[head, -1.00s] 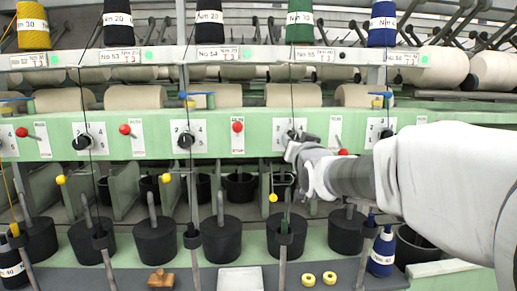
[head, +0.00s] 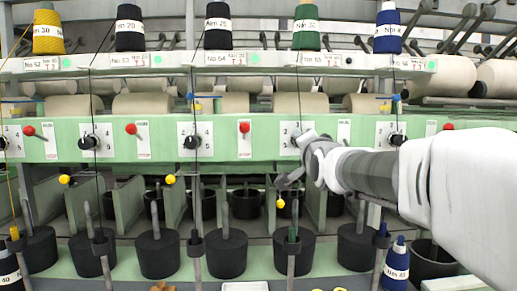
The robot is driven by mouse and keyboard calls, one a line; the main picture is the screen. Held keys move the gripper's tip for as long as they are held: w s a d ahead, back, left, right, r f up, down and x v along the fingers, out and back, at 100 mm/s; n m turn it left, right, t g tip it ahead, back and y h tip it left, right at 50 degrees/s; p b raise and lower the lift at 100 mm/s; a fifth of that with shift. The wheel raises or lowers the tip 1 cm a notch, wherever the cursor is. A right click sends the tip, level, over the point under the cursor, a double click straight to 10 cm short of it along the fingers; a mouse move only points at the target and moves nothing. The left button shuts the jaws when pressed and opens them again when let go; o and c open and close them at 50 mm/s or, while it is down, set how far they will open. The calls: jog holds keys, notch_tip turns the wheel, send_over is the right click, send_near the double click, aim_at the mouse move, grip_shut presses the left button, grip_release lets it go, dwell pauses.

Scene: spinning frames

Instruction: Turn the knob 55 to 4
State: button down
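The dial plate under label No 55 (head: 318,60) is on the green rail, below the green yarn spool (head: 306,27). Figures 2 and 3 show at its upper left; the rest is too small or covered. My gripper (head: 301,142) reaches in from the right and is at this dial, in front of its knob. The knob is mostly hidden behind the gripper, so its pointer cannot be read. I cannot tell whether the fingers touch or close on it. A grey part of my gripper hangs down below the rail.
A similar black knob (head: 192,142) is to the left and another (head: 397,139) to the right. A red ball lever (head: 244,127) is left of the dial. Threads run down in front of the rail. Black pots (head: 225,255) stand below.

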dwell(0.4)
jog(key=c, duration=0.5)
grip_release()
jog(key=s+p, duration=0.1)
jog(key=s, duration=1.6)
jog(key=shift+s+p, duration=0.25)
jog(key=shift+p, duration=0.1)
jog(key=s+f+n+g, duration=0.6)
jog(key=s+f, duration=0.3)
jog(key=f, duration=0.3)
jog(key=s+f+n+g, duration=0.6)
jog(key=s+f, duration=0.2)
jog(key=f, duration=0.5)
notch_tip(320, 180, up, 22)
jog(key=p, duration=2.1)
